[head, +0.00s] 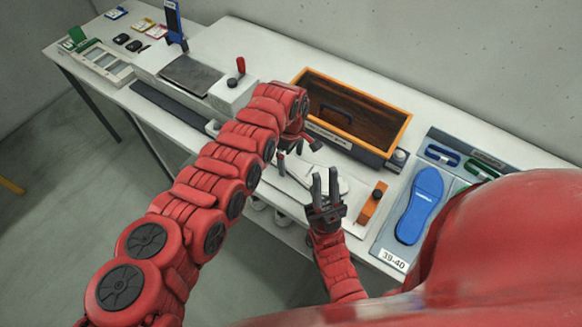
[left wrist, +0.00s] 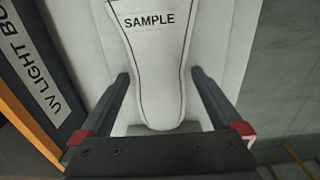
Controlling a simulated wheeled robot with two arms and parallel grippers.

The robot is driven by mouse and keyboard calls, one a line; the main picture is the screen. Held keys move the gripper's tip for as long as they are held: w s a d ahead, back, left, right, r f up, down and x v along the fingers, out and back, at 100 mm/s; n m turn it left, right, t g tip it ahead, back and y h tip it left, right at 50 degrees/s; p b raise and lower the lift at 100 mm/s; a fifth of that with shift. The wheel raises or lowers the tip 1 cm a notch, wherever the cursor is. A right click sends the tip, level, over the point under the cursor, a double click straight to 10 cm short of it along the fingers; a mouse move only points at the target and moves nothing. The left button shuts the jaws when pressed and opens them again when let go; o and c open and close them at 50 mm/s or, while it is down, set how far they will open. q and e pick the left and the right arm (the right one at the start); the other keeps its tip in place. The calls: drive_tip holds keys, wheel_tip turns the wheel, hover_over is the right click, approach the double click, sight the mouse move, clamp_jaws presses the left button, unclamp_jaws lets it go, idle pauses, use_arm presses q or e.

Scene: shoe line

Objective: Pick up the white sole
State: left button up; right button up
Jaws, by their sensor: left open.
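The white sole (left wrist: 158,60) fills the middle of the left wrist view, with a dark outline and a "SAMPLE" label. Its rounded end lies between the fingers of my left gripper (left wrist: 160,74), which are open with a gap on each side. In the head view my left gripper (head: 297,147) points down over the white area in front of the wooden box, and the sole is partly hidden there by my grippers.
The orange-rimmed box (head: 402,127), labelled as a UV light box, stands just behind. An orange block (head: 372,203) is right of my right gripper. A blue sole (head: 419,205) lies on a grey tray (head: 392,258) at right. A red-knobbed device (head: 234,94) stands at left.

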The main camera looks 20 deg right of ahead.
use_arm(q)
drive_tip(key=shift+c, duration=0.3)
drive_tip(key=c, duration=1.4)
drive_tip(key=shift+o, duration=0.2)
drive_tip(key=shift+r, duration=0.1)
